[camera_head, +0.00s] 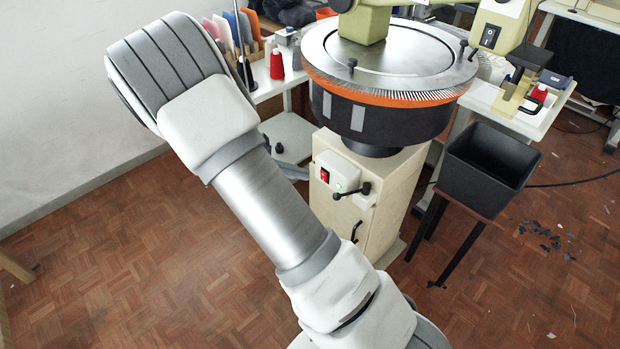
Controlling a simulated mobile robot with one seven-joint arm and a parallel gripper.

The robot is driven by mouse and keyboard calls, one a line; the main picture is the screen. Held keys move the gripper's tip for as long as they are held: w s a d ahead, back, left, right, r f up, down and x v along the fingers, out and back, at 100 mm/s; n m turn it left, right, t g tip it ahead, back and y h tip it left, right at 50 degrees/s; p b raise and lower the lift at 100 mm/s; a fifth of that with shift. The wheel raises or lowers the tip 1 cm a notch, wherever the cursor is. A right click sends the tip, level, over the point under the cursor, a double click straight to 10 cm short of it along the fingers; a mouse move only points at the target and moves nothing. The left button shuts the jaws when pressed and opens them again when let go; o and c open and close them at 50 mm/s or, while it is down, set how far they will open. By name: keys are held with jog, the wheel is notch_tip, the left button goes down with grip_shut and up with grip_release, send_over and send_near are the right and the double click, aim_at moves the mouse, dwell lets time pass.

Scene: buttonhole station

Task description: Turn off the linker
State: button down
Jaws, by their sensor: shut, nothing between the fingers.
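The linker (383,90) is a round machine with a metal dial, a ring of upright points and an orange band over a black drum. It stands on a cream pedestal (385,205). A light box on the pedestal's front carries a red rocker switch (325,175) with a small greenish round spot (338,187) beside it. I cannot tell which way the rocker is pressed. My arm crosses the view in front, left of the pedestal, and partly hides its lower left side. My gripper is not in view.
A black bin (488,168) on a stool stands right of the pedestal. A machine head with a dark switch (490,36) is at upper right. A red thread cone (277,64) stands on the left table. Floor at left is clear.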

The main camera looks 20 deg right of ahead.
aim_at(323, 174)
jog(key=w+a+f+n+t+h+b, duration=0.1)
jog(key=w+f+n+t+h+b, duration=0.2)
jog(key=f, duration=0.7)
jog(key=w+a+f+n+t+h+b, duration=0.2)
jog(key=w+f+n+t+h+b, duration=0.1)
jog(key=f+n, duration=0.5)
notch_tip(323, 174, down, 3)
jog(key=shift+w+r+t+h, duration=0.25)
jog(key=shift+w+t, duration=0.4)
jog(key=shift+t, duration=0.55)
jog(key=b+x, duration=0.2)
jog(key=x, duration=1.1)
jog(key=shift+d+b, duration=0.2)
jog(key=shift+b, duration=0.1)
jog(key=shift+w+d+r, duration=0.1)
jog(key=shift+w+d, duration=0.1)
jog(key=shift+d, duration=0.15)
